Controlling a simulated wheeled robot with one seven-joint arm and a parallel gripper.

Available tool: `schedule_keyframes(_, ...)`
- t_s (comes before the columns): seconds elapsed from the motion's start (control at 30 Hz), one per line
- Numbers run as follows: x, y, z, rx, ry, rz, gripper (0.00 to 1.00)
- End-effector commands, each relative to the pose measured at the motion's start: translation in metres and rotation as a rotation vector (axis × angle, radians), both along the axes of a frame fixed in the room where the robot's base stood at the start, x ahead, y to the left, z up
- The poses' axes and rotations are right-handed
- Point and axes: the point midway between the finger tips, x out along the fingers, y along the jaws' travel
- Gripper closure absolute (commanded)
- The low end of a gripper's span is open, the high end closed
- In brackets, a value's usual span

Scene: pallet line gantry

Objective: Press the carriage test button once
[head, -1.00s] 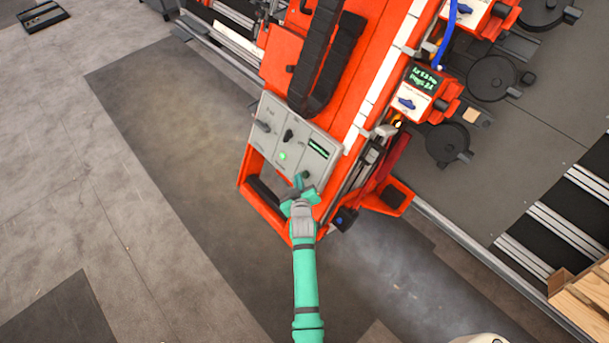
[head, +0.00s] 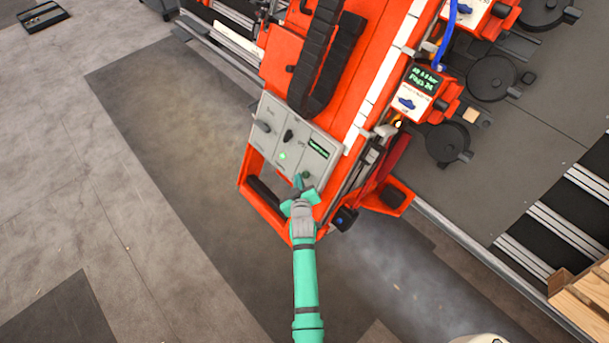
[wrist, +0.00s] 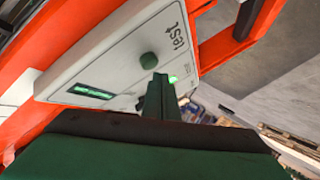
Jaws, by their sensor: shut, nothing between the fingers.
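The grey control panel (head: 268,108) is on the orange carriage frame. In the wrist view the panel (wrist: 125,58) carries the word "test" beside a round dark green button (wrist: 148,60). The button (head: 306,174) is small in the head view, just beyond my fingertips. My gripper (head: 299,187) is shut and empty at the panel's lower edge. In the wrist view its closed fingertips (wrist: 160,78) appear right beside the button; I cannot tell whether they touch it. The button's face looks uncovered there.
A green lamp (head: 282,156) glows on the panel, with dark knobs and a small lit display (head: 317,147) nearby. An orange handle frame (head: 262,200) runs below the panel. An orange box with a screen (head: 424,82) stands to the right.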

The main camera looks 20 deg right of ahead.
Motion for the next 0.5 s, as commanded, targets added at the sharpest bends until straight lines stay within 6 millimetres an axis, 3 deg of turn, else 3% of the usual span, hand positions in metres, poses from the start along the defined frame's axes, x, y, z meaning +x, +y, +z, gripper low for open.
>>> schedule_keyframes(0.5, 0.0022, -0.0071, -0.0041, 0.000, 0.000, 0.000, 1.00)
